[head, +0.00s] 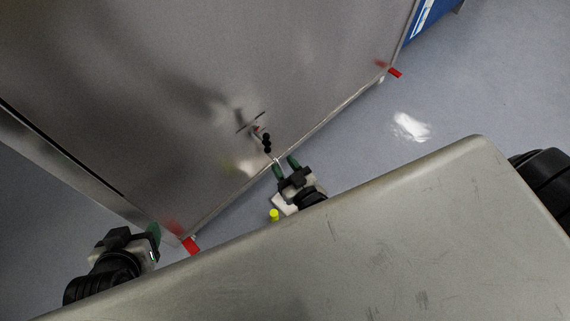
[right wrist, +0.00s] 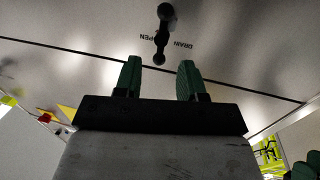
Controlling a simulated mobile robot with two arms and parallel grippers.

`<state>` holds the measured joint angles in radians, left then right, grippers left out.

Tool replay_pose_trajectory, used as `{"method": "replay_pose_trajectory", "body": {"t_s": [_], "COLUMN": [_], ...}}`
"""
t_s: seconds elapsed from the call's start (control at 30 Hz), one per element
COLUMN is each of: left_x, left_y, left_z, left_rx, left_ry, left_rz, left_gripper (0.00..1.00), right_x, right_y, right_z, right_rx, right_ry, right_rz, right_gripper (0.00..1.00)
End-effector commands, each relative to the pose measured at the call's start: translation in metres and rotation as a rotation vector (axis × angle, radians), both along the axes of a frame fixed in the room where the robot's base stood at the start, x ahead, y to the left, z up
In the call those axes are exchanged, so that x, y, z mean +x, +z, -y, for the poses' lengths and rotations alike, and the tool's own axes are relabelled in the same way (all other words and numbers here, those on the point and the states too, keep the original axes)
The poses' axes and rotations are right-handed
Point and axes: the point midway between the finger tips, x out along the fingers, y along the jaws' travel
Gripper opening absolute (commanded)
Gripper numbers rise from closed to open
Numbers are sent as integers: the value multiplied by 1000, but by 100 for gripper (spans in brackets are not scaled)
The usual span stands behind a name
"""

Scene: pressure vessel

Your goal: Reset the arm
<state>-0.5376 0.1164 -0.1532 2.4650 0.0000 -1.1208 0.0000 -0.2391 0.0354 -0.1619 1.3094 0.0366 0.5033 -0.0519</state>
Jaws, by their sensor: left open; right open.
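My right gripper (head: 284,164) is open in the middle of the head view, in front of a large grey metal panel. Its two green fingers (right wrist: 157,79) are apart and empty in the right wrist view. A small black handle with round knobs (head: 266,143) is on the panel just beyond the fingertips. The handle (right wrist: 162,35) also shows in the right wrist view, beside printed lettering including "DRAIN"; it is not between the fingers. My left gripper (head: 154,241) is open at the lower left, near the panel's lower corner, holding nothing visible. Its fingers are partly hidden.
The metal panel (head: 160,75) fills the upper left and reflects its surroundings. Red marks lie on the floor at its corners (head: 191,245), (head: 395,72). Open grey floor (head: 480,90) lies to the right. A blue object (head: 428,18) stands at the top right.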

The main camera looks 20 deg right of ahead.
Motion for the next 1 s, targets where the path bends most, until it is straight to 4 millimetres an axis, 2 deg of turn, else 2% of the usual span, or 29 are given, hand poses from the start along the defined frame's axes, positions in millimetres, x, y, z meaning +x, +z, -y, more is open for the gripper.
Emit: {"method": "replay_pose_trajectory", "body": {"t_s": [0.67,0.83,1.0], "left_x": [-1,-1,-1], "left_y": [-1,-1,-1], "left_z": [-1,0,-1], "left_rx": [2,2,3], "left_ry": [0,0,1], "left_rz": [-12,-12,-12], "left_gripper": [58,58,58], "right_x": [-2,1,-8], "right_y": [2,21,60], "right_z": [0,0,1], "right_rx": [-1,-17,-49], "right_ry": [1,11,25], "right_rz": [-8,-105,-296], "right_gripper": [40,40,40]}}
